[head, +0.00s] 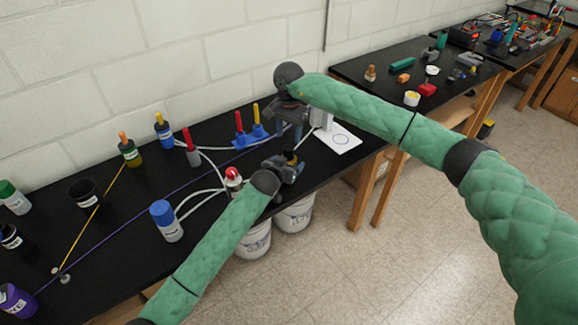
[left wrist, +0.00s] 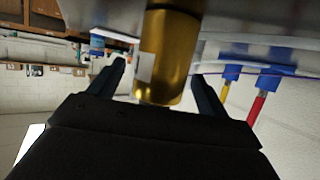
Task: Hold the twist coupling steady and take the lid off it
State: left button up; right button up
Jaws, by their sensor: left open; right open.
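The twist coupling appears as a gold cylinder with a white label (left wrist: 168,60) in the left wrist view. It stands between the two spread fingers of my left gripper (left wrist: 160,88), with no clear contact. In the head view only a small brownish part of it (head: 291,157) shows beside my left gripper (head: 293,168), which is open at the table's front edge. My right gripper (head: 291,128) is open, pointing down above and behind the coupling. I cannot make out the lid; the grippers hide much of this spot in the head view.
A white plate with a circle mark (head: 341,139) lies just right of the grippers. A red-topped piece (head: 233,178), a blue-capped bottle (head: 166,221) and a blue holder (head: 250,137) with white tubes stand to the left. White buckets (head: 295,216) are below the table edge.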

pick_arm(q)
jog(key=shift+w+d+f, duration=0.1)
jog(key=shift+w+d, duration=0.1)
jog(key=shift+w, duration=0.2)
pick_arm(e)
jog(key=shift+s+a+r, duration=0.1)
jog(key=shift+r, duration=0.05)
pick_arm(q)
jog(key=shift+w+f, duration=0.1)
